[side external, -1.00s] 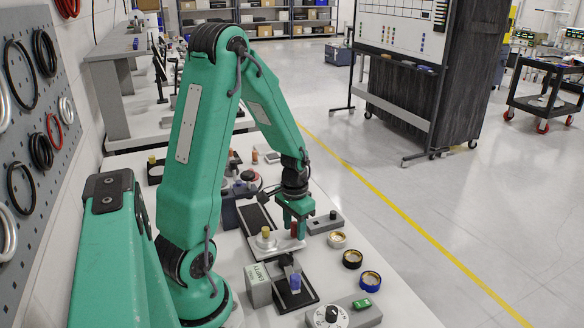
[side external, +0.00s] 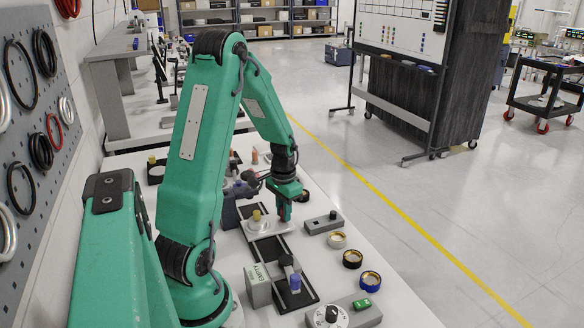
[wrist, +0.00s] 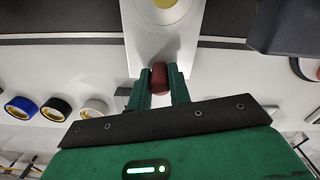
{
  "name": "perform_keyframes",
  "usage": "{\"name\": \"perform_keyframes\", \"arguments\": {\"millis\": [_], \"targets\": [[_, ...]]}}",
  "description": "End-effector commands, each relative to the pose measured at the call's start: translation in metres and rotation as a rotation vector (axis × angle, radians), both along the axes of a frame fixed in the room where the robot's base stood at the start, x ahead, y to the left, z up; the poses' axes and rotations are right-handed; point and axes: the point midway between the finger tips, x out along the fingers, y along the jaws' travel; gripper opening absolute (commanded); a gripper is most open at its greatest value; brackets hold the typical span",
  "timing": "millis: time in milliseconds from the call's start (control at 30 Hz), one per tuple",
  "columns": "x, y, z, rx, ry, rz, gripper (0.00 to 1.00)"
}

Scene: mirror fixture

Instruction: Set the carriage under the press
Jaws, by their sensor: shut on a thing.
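The carriage (side external: 279,230) is a pale metal plate with a yellow-topped round piece on it, sitting across the dark rail (side external: 268,248). My gripper (side external: 284,212) is shut on the carriage's red handle, which shows between the two green fingers in the wrist view (wrist: 160,78). The carriage plate also shows there (wrist: 150,50), with the yellow top cut off by the upper edge. A dark block (side external: 229,211) beside the far part of the rail looks like the press. My gripper and wrist partly hide that area.
A grey box with a black knob (side external: 323,223) stands right of the carriage. White (side external: 337,240), black (side external: 352,258) and blue (side external: 370,281) tape rolls line the right side. An "EMPTY" block (side external: 258,286) and a dial box (side external: 340,314) stand nearer.

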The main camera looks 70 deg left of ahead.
Motion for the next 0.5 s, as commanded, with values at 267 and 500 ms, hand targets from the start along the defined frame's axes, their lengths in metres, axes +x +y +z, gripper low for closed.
{"name": "perform_keyframes", "arguments": {"millis": [267,500], "targets": [[0.001,0.023,0.000,0.004,-0.005,-0.003,0.00],[0.001,0.022,0.000,0.006,-0.006,-0.004,0.25]]}}
